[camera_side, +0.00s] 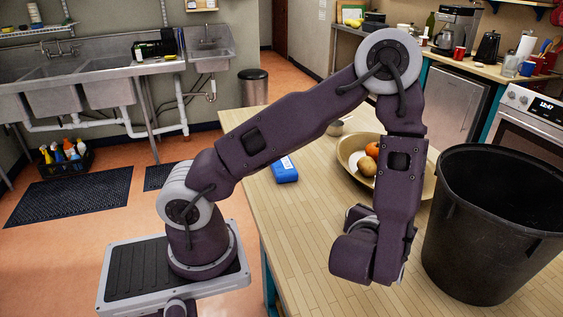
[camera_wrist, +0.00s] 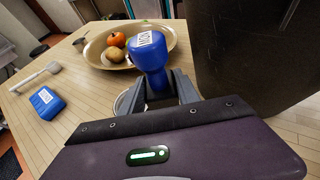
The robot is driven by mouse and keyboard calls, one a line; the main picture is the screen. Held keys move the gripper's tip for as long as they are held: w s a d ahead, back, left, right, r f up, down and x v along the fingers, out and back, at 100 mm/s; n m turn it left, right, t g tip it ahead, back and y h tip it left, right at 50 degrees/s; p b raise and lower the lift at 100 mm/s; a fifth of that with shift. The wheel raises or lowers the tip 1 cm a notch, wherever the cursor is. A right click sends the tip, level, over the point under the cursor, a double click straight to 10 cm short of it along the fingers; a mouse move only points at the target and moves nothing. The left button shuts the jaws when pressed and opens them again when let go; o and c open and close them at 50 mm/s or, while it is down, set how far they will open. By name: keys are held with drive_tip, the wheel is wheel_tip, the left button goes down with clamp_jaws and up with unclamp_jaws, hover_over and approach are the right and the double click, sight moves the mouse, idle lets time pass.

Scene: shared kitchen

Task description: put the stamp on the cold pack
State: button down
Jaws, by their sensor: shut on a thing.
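The stamp (camera_wrist: 152,58) is a blue knobbed handle with a white printed label on top. In the wrist view it stands upright between the fingers of my gripper (camera_wrist: 160,92), which is shut on it. The stamp's lower end is hidden by the fingers. The cold pack (camera_wrist: 46,102) is a small blue block with a white label, lying flat at the left of the wrist view. In the side view the cold pack (camera_side: 285,170) lies near the table's left edge, apart from my gripper. The arm hides the fingers and stamp there.
A wide tan bowl (camera_wrist: 92,52) holding an orange fruit (camera_wrist: 116,39) and a potato-like item (camera_wrist: 117,55) stands behind the stamp. A big black bin (camera_side: 490,240) rises at the right. A pale long-handled tool (camera_wrist: 37,76) lies beyond the cold pack.

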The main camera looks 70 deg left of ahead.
drive_tip(key=w+a+r+n+g+y, duration=0.1)
drive_tip(key=a+n+y, duration=0.1)
drive_tip(key=a, duration=0.4)
wheel_tip(320, 180, up, 2)
drive_tip(key=n+g+y, duration=0.3)
drive_tip(key=n+g, duration=1.1)
drive_tip(key=g, duration=0.1)
hover_over(285, 166)
wheel_tip(285, 166, down, 8)
drive_tip(key=shift+r, duration=0.1)
drive_tip(key=shift+g, duration=0.3)
drive_tip(key=c, duration=0.9)
unclamp_jaws()
